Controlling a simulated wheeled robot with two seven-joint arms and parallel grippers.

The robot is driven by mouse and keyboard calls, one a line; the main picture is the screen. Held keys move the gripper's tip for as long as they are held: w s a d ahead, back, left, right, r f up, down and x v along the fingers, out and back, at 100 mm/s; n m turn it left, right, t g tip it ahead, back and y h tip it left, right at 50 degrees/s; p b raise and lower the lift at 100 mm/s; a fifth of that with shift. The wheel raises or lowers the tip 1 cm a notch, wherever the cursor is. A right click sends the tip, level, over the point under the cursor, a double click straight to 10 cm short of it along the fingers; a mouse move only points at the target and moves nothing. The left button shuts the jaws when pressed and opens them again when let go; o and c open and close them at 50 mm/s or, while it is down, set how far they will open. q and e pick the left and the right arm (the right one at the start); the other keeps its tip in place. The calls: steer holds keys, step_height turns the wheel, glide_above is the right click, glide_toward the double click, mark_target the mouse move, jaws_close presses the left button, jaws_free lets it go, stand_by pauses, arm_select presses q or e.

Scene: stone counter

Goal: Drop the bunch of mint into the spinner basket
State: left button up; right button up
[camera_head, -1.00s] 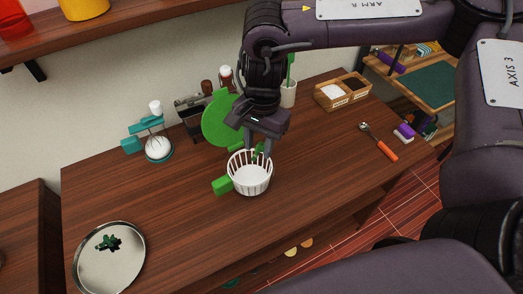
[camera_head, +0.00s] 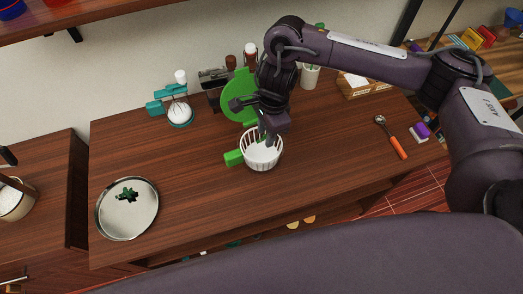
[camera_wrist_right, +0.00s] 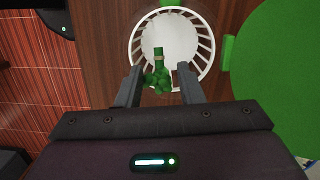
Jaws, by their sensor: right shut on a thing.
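The white slatted spinner basket (camera_head: 262,160) stands on the dark wooden counter, with a green block-like part (camera_head: 234,158) at its left. My right gripper (camera_head: 267,137) points down at the basket's rim and hides part of it. In the right wrist view the gripper (camera_wrist_right: 160,88) is shut on the green bunch of mint (camera_wrist_right: 157,78), which has a tan band on its stem. The mint shows over the opening of the basket (camera_wrist_right: 208,45); its exact height is unclear. My left gripper is not in view.
A round silver tray (camera_head: 110,222) at the left bears another green leafy piece (camera_head: 128,195). A large green disc (camera_head: 238,95) stands behind the basket. A teal-based whisk stand (camera_head: 180,115) is at the back left. An orange-handled scoop (camera_head: 397,146) lies right.

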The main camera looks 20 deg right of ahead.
step_height(320, 180, down, 4)
steer(key=b, duration=0.2)
steer(key=shift+b, duration=0.3)
steer(key=o, duration=1)
steer(key=shift+d+r+p, duration=0.15)
steer(key=shift+d+r, duration=0.1)
steer(key=shift+r, duration=1.7)
steer(key=shift+d+r+p, duration=0.15)
steer(key=shift+d+r, duration=0.05)
steer(key=shift+r, duration=1.75)
